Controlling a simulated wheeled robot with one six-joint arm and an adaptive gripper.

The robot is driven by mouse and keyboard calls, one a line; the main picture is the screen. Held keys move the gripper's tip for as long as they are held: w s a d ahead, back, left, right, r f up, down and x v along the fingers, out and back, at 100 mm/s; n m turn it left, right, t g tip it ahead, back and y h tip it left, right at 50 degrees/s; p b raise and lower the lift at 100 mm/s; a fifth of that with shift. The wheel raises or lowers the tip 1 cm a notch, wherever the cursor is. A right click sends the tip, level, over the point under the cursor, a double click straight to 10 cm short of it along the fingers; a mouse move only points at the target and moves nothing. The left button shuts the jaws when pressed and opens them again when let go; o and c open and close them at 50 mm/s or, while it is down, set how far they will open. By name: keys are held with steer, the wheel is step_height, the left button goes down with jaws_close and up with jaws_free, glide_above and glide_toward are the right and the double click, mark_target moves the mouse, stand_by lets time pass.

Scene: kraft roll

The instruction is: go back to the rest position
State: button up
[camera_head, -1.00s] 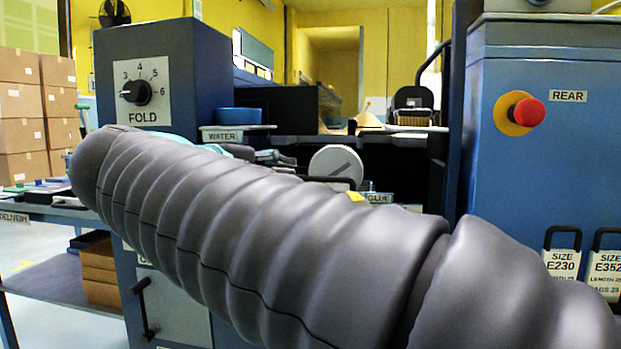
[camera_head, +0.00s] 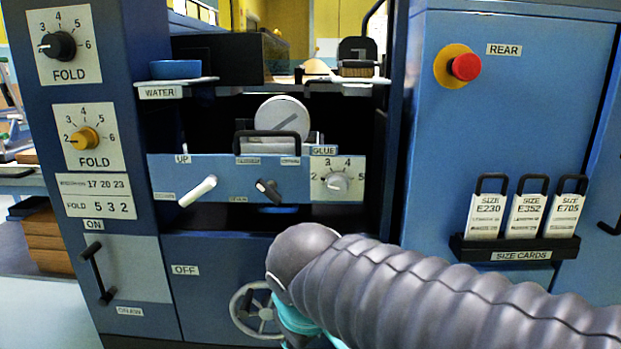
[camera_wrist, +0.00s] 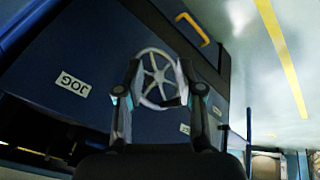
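My arm reaches in from the lower right of the head view, with a teal part of the wrist (camera_head: 296,322) low in front of the machine. My gripper (camera_wrist: 157,78) shows in the wrist view with its two fingers apart and nothing held between them. The spoked handwheel (camera_wrist: 157,82) appears beyond the fingers, in line with the gap. In the head view the handwheel (camera_head: 240,312) is left of my wrist and partly covered by it. The gripper fingers are hidden in the head view.
The blue machine front carries a white lever (camera_head: 197,191), a black lever (camera_head: 268,190), a glue knob (camera_head: 337,184) and a yellow fold knob (camera_head: 84,139). A red button (camera_head: 466,67) and size cards (camera_head: 528,217) are at right. Open floor (camera_head: 55,315) shows at lower left.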

steer(key=s+d+m+p, duration=0.2)
steer(key=s+d+m, duration=0.1)
steer(key=d, duration=0.5)
steer(key=s+d+m+p, duration=0.2)
steer(key=s+d+m, duration=0.2)
steer(key=d, duration=0.4)
steer(key=shift+d+r+m+t, duration=0.2)
steer(key=shift+d+m+t, duration=0.1)
steer(key=shift+m, duration=0.6)
